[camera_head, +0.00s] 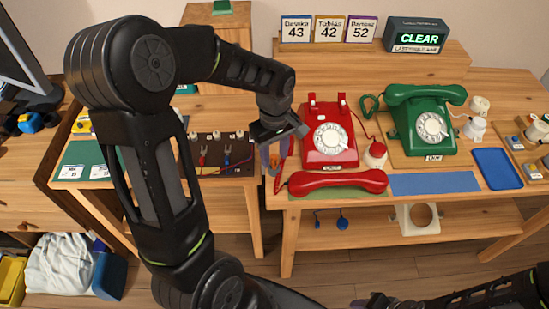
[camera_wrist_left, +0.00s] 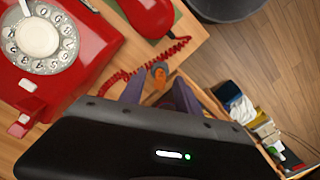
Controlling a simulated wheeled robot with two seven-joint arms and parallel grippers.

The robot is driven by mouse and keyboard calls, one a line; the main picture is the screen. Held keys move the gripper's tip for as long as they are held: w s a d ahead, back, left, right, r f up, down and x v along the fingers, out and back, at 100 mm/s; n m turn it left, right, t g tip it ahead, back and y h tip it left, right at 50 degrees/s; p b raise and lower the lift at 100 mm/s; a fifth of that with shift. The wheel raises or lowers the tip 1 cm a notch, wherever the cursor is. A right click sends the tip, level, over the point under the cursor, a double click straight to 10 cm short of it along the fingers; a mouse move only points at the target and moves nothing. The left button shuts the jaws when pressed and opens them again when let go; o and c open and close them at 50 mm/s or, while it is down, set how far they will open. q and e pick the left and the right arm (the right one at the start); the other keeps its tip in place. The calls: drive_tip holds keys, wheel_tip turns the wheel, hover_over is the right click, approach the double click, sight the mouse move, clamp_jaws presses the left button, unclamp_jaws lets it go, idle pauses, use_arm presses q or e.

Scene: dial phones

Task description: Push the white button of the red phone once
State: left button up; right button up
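The red phone (camera_head: 330,135) stands on the wooden table with its white dial facing up. Its red handset (camera_head: 338,182) lies off the cradle along the table's front edge. In the left wrist view, the dial (camera_wrist_left: 40,40) is at upper left, and a small white button-like piece (camera_wrist_left: 28,85) shows on the red housing. My left gripper (camera_head: 275,162) is just left of the phone, apart from it. Its fingers (camera_wrist_left: 160,92) are spread, with a small orange thing showing between them; I cannot tell its depth. My right gripper (camera_head: 368,303) is at the bottom edge, its fingers unclear.
A green phone (camera_head: 425,120) with its handset on stands to the right. A blue tray (camera_head: 497,168) is farther right. A dark panel with wires (camera_head: 222,155) lies left of my left gripper.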

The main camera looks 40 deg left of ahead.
use_arm(q)
wheel_tip(320, 180, up, 6)
drive_tip(key=shift+f, duration=0.15)
idle(1.0)
